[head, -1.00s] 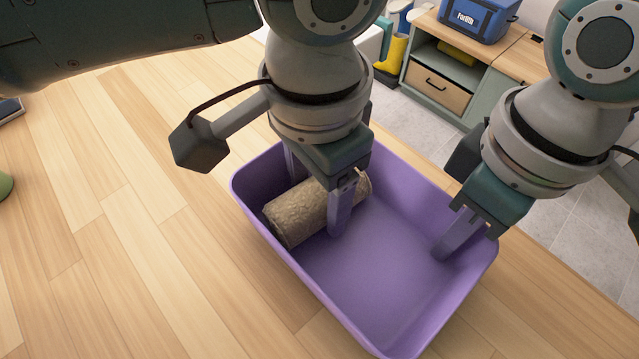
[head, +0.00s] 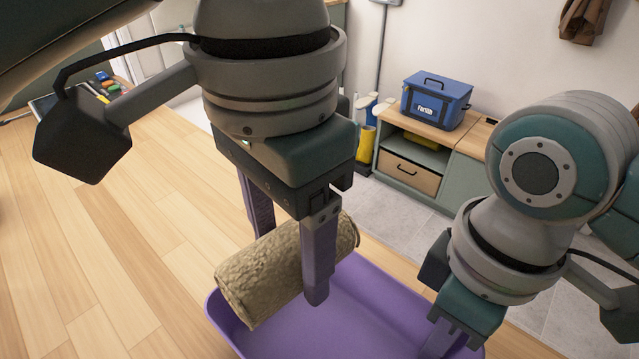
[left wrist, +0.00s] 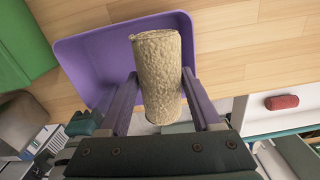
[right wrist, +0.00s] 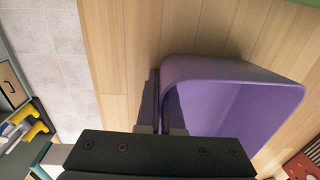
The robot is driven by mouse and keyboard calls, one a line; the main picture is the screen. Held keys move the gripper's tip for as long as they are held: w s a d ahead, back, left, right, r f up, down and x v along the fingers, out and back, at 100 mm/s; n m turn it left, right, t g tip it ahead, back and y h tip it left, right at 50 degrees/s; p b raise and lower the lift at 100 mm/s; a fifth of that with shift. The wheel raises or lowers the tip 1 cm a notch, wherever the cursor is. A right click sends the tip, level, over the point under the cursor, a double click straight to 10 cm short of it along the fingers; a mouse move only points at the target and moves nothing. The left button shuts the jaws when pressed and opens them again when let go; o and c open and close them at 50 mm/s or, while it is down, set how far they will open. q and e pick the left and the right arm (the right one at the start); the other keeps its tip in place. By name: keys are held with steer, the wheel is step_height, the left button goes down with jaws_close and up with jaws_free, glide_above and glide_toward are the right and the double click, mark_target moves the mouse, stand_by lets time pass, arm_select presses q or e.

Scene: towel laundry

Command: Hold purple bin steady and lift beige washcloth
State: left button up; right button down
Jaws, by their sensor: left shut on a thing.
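The beige washcloth (head: 270,275) is a rolled, textured cylinder. My left gripper (head: 288,262) is shut on it, one finger on each side, and holds it above the purple bin (head: 385,305). The roll also shows between the left fingers in the left wrist view (left wrist: 158,75), with the bin (left wrist: 80,60) behind it. My right gripper (head: 445,338) is at the bin's right side. In the right wrist view its fingers (right wrist: 160,98) are close together, one on each side of the bin wall (right wrist: 235,72). The bin's near part is cut off in the head view.
The wooden table (head: 150,230) is clear to the left of the bin. Beyond it stand a green cabinet (head: 455,170) with a blue cooler box (head: 436,101) on top and yellow boots (head: 364,145) beside it.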

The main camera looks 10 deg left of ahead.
steer(key=c, duration=1)
jaws_free()
